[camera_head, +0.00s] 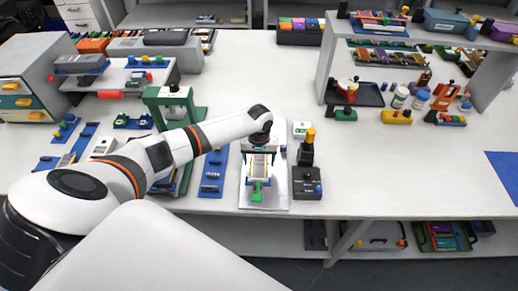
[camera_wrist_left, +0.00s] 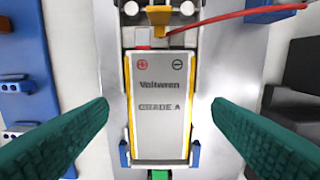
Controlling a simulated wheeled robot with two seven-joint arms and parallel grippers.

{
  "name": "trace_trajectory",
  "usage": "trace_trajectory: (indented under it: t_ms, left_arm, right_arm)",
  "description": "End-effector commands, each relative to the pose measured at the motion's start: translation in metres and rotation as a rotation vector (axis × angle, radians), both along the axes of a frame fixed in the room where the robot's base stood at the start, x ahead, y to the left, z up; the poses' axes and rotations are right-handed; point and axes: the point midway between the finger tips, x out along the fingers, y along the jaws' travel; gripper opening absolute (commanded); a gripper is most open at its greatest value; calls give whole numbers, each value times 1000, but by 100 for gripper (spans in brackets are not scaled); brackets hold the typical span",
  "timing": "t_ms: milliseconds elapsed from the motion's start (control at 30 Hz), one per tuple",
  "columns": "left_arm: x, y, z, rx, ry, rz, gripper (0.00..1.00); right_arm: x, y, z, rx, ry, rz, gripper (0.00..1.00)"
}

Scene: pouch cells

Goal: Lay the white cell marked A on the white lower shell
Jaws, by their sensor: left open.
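The white cell (camera_wrist_left: 158,82) marked "GRADE A" lies face up in the left wrist view, with yellow side edges and plus and minus marks at its top. It sits between blue corner guides (camera_wrist_left: 194,153) on a grey metal plate (camera_wrist_left: 214,65). My left gripper (camera_head: 260,150) is over this fixture in the head view. In the left wrist view its green fingers (camera_wrist_left: 160,108) are wide apart, one on each side of the cell, not touching it. I cannot make out the white lower shell for certain; anything under the cell is hidden. My right gripper is not in view.
A red cable (camera_wrist_left: 235,17) crosses above the cell. The bench further right is mostly clear.

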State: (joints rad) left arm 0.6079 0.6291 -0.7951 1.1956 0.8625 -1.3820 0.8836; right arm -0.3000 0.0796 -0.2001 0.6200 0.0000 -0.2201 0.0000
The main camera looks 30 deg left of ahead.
Motion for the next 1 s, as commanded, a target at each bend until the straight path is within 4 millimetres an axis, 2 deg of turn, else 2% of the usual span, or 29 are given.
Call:
trace_trajectory:
  t_ms: [300,500,700,1000]
  left_arm:
    - [1,0,64,1,-5,-2,74]
    - [1,0,97,1,-3,-1,74]
    - [1,0,111,1,-2,0,74]
    - [1,0,112,1,-1,0,74]
  right_arm:
    - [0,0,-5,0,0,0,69]
    - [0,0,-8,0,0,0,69]
    - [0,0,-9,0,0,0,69]
    - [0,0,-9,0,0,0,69]
